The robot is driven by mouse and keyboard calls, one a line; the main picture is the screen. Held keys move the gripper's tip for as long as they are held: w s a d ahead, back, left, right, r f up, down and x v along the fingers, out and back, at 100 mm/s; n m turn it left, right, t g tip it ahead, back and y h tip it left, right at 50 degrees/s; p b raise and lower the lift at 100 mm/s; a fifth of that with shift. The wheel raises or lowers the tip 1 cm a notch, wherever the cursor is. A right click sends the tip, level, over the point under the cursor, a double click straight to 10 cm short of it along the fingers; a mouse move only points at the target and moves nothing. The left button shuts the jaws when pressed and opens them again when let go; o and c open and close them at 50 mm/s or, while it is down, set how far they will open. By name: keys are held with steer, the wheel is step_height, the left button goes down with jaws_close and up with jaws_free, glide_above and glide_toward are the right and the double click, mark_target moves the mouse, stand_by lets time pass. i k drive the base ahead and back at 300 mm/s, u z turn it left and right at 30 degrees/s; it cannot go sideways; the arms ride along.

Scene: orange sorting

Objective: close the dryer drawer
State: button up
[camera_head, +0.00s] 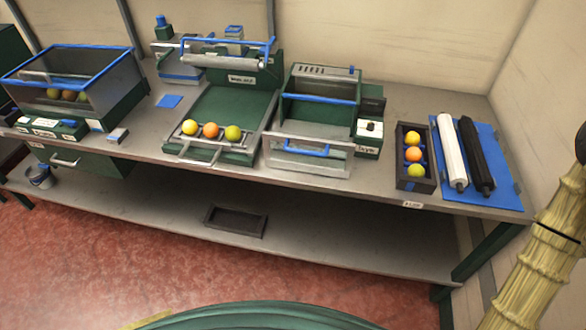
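The dryer (320,77) is a green machine with a vented top, standing right of the middle of the bench, with a small label on the control box (369,128) at its right. Its drawer (338,163) has a clear, pale-framed front with a blue handle (306,150) and stands pulled out toward the bench's front edge. The drawer looks empty. My yellowish, ribbed arm shows at the right edge, well apart from the drawer. My gripper is not in view.
Left of the dryer, a green tray machine (230,108) holds three fruits in a row. Right of it, a dark crate (412,184) holds three fruits, beside a blue mat (507,188) with white and black rollers. An empty tray (236,220) lies on the lower shelf.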

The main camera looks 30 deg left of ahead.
mark_target(312, 138)
steer(key=u, duration=0.5)
steer(key=i, duration=0.9)
steer(key=u, duration=0.9)
steer(key=k, duration=1.2)
steer(key=z, duration=0.2)
